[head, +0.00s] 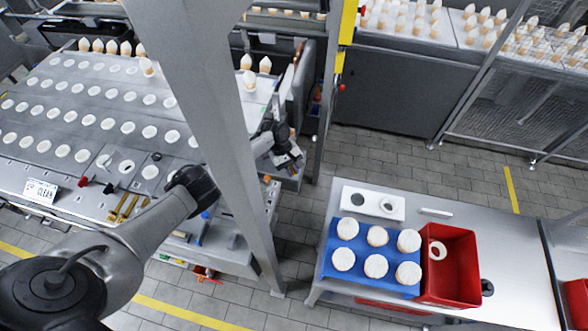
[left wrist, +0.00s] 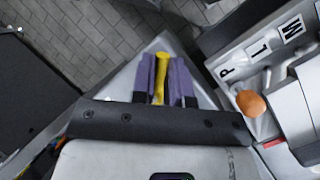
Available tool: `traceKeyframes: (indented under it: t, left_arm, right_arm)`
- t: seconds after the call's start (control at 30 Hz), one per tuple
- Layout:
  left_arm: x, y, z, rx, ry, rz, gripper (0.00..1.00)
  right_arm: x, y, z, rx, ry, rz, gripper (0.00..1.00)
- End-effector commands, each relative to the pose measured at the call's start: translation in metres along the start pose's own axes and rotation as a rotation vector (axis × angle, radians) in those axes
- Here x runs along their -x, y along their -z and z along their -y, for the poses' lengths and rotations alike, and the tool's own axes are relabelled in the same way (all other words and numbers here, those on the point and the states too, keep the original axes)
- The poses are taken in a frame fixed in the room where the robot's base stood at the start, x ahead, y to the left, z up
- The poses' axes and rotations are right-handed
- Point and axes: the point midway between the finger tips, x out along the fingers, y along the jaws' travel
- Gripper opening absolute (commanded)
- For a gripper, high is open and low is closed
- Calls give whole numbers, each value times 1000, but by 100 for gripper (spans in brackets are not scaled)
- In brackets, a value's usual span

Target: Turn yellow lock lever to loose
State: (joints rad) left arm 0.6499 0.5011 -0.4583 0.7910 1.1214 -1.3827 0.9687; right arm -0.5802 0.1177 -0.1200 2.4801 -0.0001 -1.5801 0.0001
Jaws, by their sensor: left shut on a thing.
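The yellow lock lever (left wrist: 162,68) shows in the left wrist view, upright in the picture between the two purple fingers of my left gripper (left wrist: 166,82). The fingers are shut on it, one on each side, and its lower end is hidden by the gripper. In the head view my left arm passes behind a grey post, and my left gripper (head: 289,160) is at the right end of the grey machine. The lever cannot be made out there. My right gripper is in neither view.
The grey post (head: 205,90) crosses in front of my left arm. An orange knob (left wrist: 250,103) and lettered labels (left wrist: 291,28) are right of the gripper. A table at the right bears a blue tray (head: 328,262) of white-topped cones and a red bin (head: 462,262). Tiled floor lies between.

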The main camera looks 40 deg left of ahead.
Motion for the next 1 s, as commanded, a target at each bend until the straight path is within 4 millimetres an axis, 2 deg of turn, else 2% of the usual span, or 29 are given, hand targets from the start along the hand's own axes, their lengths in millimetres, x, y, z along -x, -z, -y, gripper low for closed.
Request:
traceKeyframes:
  t: [0.5,1.0]
  left_arm:
    - [3,2,10,-353,145,75,0]
    - [5,4,13,-464,191,97,0]
  right_arm:
    - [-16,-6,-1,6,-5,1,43]
    - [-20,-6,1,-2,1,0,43]
